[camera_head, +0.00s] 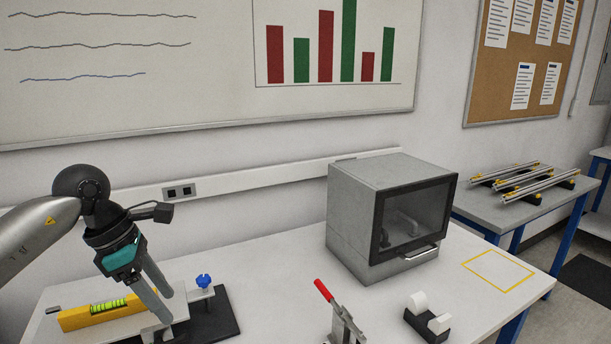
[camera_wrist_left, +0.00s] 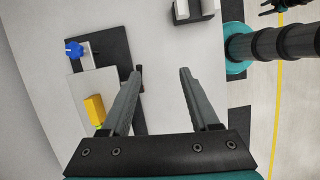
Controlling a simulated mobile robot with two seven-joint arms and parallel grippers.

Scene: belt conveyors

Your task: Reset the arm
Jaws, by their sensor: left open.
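My left arm comes in from the left in the head view. Its gripper (camera_head: 167,308) points down over the left part of the table, in front of a yellow spirit level (camera_head: 103,311) and beside a dark plate with a blue knob (camera_head: 204,281). In the left wrist view the two fingers of this gripper (camera_wrist_left: 160,72) stand wide apart with nothing between them. The spirit level (camera_wrist_left: 95,110) and the blue knob (camera_wrist_left: 74,49) lie to the left of the fingers there.
A grey box with a dark glass door (camera_head: 390,218) stands at the table's back. A yellow outlined area (camera_head: 498,285) on the right is empty. Metal rails (camera_head: 535,188) lie on another table.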

